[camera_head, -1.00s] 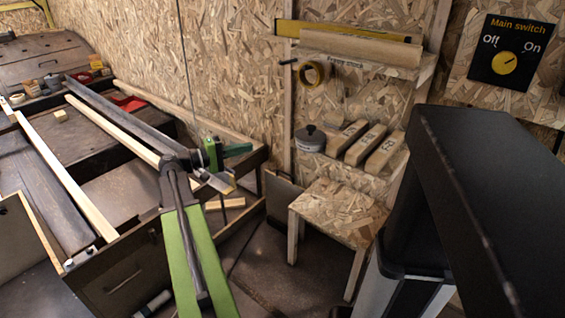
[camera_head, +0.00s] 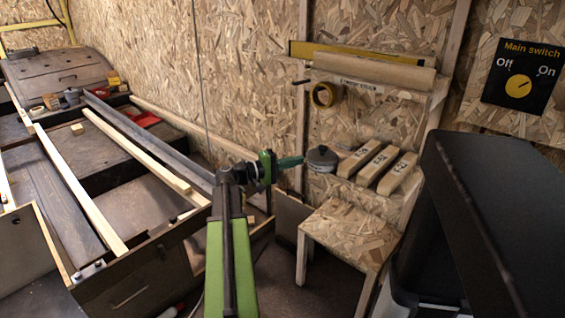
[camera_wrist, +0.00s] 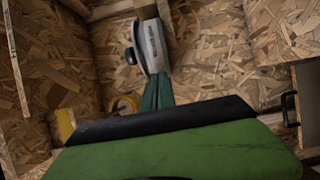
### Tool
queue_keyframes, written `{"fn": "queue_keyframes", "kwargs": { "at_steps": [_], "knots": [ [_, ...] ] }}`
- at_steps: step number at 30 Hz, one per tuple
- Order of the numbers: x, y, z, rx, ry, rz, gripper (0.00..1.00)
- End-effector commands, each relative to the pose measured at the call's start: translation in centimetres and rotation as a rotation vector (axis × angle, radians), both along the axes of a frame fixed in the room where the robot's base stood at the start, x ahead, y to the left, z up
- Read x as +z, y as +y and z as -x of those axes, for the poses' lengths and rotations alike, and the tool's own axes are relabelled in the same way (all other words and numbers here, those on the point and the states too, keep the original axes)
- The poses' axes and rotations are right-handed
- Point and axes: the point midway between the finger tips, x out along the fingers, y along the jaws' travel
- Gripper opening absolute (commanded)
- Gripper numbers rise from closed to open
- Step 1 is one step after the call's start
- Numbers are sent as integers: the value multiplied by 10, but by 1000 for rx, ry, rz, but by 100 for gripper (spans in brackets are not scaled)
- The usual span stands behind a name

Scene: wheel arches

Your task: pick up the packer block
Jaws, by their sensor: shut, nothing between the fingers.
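My gripper (camera_head: 290,162) has green fingers that are shut with nothing between them. Its tips point right, close to a grey tin (camera_head: 322,158) on the lower shelf; I cannot tell whether they touch it. In the wrist view the gripper (camera_wrist: 157,92) points at the same tin (camera_wrist: 153,46), which has a dark knob. No object is clearly marked as the packer block. A small pale wooden block (camera_head: 77,128) lies on the dark bed at the left. Several pale blocks with dark markings, such as this one (camera_head: 359,160), lie right of the tin.
A roll of yellow tape (camera_head: 324,94) hangs under the upper shelf, which bears a long roll (camera_head: 374,70). A chipboard stool (camera_head: 352,232) stands below the lower shelf. A large black body (camera_head: 490,200) fills the right. Long timber strips (camera_head: 80,190) cross the left bed.

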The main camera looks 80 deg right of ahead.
Motion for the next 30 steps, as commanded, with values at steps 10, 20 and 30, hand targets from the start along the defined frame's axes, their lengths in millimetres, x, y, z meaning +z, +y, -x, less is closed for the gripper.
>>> {"fn": "queue_keyframes", "kwargs": {
  "at_steps": [10,20,30],
  "knots": [
    [0,1,4,2,0,0,0],
    [0,8,36,-1,0,0,0],
    [0,8,47,3,0,0,0]
  ]
}}
